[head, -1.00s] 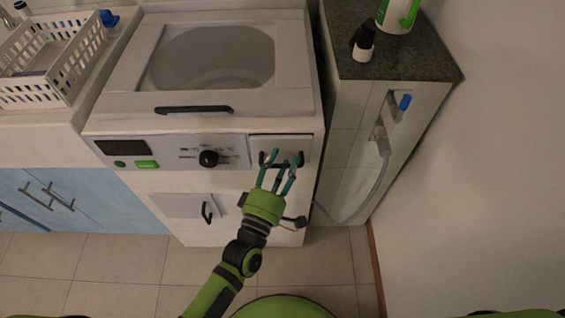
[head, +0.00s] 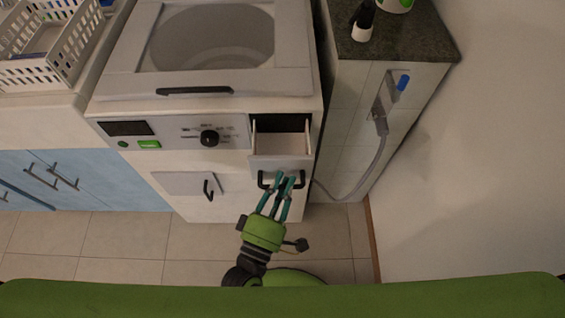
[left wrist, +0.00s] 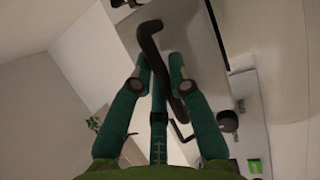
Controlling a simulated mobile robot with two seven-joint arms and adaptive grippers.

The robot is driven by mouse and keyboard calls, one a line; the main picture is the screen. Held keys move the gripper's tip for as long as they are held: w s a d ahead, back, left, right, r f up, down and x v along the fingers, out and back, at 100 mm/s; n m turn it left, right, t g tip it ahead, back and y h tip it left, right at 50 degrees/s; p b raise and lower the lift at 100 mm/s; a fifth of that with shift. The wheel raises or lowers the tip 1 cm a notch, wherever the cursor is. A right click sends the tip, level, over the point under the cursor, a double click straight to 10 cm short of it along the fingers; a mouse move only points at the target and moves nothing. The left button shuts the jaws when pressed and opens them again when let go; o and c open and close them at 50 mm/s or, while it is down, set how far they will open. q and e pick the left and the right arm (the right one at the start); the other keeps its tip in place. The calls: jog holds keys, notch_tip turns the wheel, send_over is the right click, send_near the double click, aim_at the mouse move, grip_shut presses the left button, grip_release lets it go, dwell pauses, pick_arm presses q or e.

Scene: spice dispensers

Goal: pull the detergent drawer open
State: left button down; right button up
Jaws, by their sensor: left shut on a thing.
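The detergent drawer (head: 281,146) at the right of the washing machine's front panel is pulled out, and its dark inside shows from above. A dark bar handle (head: 264,180) runs across its front. My left gripper (head: 284,182) is shut on this handle, with its teal fingers around the bar. In the left wrist view the dark handle (left wrist: 150,42) lies between the fingers (left wrist: 158,72), and the drawer's pale front is behind it. My right gripper is not in view.
The washing machine (head: 120,88) has a black knob (head: 209,139) and a lower flap with a handle (head: 208,190). A tiled counter with a hose (head: 379,150) stands close on the right. A white basket (head: 60,50) is at upper left. Tiled floor is free in front.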

pick_arm(q)
jog(key=c, duration=1.1)
grip_release()
jog(key=shift+c, duration=0.2)
jog(key=v, duration=1.2)
